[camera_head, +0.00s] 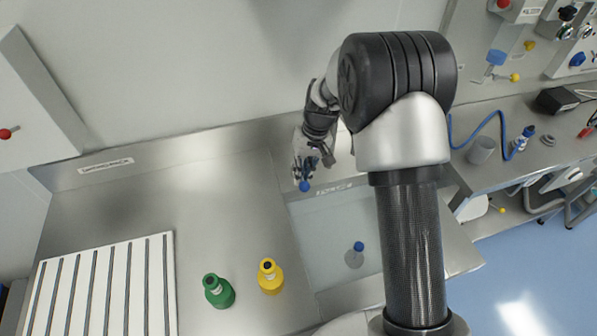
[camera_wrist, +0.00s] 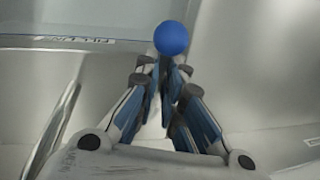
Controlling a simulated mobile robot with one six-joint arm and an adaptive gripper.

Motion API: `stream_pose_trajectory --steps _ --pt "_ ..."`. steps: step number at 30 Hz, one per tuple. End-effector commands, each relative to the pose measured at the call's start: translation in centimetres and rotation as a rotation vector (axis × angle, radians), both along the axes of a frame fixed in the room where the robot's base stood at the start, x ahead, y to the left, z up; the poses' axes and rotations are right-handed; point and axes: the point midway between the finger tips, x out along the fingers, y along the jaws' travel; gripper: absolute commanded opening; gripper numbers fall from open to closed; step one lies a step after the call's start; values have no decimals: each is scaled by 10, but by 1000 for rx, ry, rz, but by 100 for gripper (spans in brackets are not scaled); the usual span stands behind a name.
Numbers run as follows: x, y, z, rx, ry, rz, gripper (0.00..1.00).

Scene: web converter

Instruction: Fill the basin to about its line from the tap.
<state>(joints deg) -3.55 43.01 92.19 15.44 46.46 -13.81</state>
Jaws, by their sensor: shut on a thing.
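My gripper (camera_head: 306,172) hangs at the near side of the back wall, above the left rear corner of the basin (camera_head: 325,272). It is shut on a small blue knob (camera_head: 305,186). The wrist view shows the round blue knob (camera_wrist: 171,38) at the tips of my closed gripper (camera_wrist: 172,68). The fill line label (camera_head: 335,189) runs along the basin's back edge. The basin's inside looks pale and smooth; I cannot tell the water level. A small blue-topped clear thing (camera_head: 357,250) shows in the basin. The tap's spout is hidden.
A green bottle (camera_head: 218,291) and a yellow bottle (camera_head: 270,276) stand left of the basin. A white slotted rack (camera_head: 105,285) lies further left. A grey cup (camera_head: 481,150) and a blue hose (camera_head: 488,120) are on the right bench. The counter behind the bottles is clear.

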Motion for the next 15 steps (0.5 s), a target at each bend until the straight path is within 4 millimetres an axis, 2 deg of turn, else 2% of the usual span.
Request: stream_pose_trajectory --steps 15 --pt "1 -5 0 -2 -1 73 0"
